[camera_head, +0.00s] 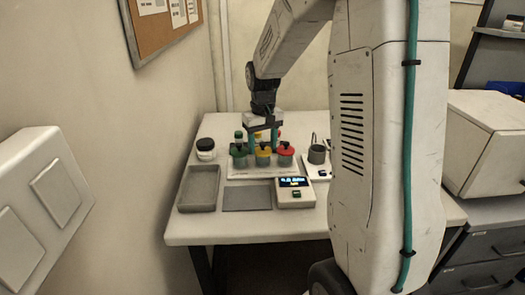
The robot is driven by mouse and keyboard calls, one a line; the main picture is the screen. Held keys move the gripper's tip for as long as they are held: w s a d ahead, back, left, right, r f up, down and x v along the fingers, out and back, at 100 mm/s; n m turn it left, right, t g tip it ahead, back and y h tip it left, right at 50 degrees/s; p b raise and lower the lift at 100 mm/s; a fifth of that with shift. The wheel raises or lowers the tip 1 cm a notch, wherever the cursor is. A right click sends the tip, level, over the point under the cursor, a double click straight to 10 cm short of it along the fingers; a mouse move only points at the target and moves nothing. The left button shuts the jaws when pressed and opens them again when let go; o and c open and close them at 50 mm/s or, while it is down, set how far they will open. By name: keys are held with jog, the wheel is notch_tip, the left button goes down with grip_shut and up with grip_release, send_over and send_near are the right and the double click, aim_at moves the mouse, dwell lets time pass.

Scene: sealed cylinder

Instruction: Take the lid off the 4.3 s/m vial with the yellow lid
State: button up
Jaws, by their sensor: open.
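A vial with a yellow lid (263,152) stands upright in the front row of a white rack (263,172), between a green-lidded vial (239,151) and a red-lidded vial (285,150). My gripper (263,143) points down over the rack. Its two teal fingers are apart, and nothing shows held between them. The fingertips are close to the yellow lid or just behind it; I cannot tell whether they touch it. More lidded vials stand in the back row, partly hidden by the fingers. No conductivity value is readable on the vials.
A meter with a lit display (294,192) stands in front of the rack; its text is too small to read surely. The table's front strip is clear.

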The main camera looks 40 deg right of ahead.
jog(key=shift+f, duration=0.1)
jog(key=shift+c, duration=0.3)
jog(key=c, duration=0.5)
jog(key=shift+c, duration=0.3)
